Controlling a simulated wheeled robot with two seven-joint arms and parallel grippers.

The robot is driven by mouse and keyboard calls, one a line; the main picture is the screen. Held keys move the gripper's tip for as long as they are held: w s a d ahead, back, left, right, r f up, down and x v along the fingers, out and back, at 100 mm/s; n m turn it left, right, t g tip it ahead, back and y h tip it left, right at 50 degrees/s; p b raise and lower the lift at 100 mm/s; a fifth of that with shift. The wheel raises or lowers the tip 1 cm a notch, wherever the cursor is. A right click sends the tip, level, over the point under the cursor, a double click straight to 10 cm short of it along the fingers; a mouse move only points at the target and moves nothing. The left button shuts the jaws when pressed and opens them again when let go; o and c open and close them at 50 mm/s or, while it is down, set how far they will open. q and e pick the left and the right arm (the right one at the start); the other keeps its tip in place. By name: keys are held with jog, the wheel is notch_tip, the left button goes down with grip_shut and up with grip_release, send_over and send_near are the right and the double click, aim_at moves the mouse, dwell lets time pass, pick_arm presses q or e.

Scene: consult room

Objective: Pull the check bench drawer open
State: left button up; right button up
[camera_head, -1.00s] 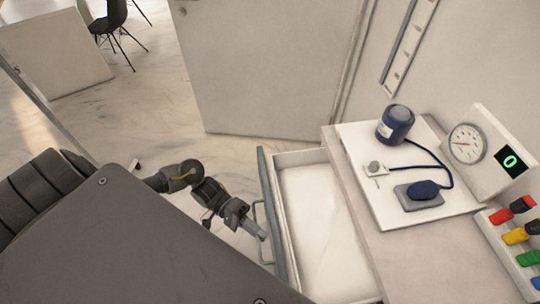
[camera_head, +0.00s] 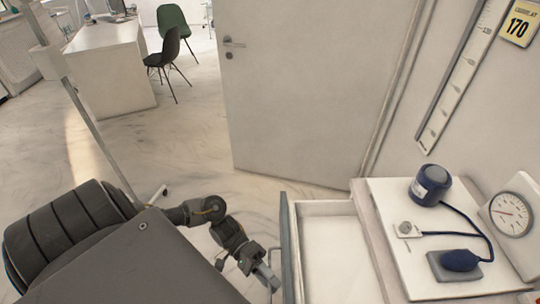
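The check bench (camera_head: 373,235) stands at the right. Its drawer (camera_head: 337,262) is pulled out to the left, and its white inside shows empty where visible. The drawer's grey front panel (camera_head: 289,250) faces my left arm. My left gripper (camera_head: 268,278) is at the outer side of that front, low in the picture, close to where the handle sits. The handle itself is barely visible now, and I cannot tell whether the fingers touch it or how far they are apart. My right gripper is not in view.
On the bench a board holds a blue jar-like device (camera_head: 430,186), a blue bulb on a grey pad (camera_head: 460,261) and a dial gauge (camera_head: 512,214). A door (camera_head: 305,90) stands behind the drawer. Chairs (camera_head: 167,55) and a desk (camera_head: 112,62) are farther back, with open floor between.

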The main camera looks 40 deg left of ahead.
pick_arm(q)
jog(key=a+r+b, duration=0.1)
jog(key=a+b, duration=0.2)
jog(key=a, duration=0.7)
jog(key=shift+w+a+r, duration=0.25)
jog(key=shift+w+a, duration=0.1)
jog(key=shift+w, duration=0.05)
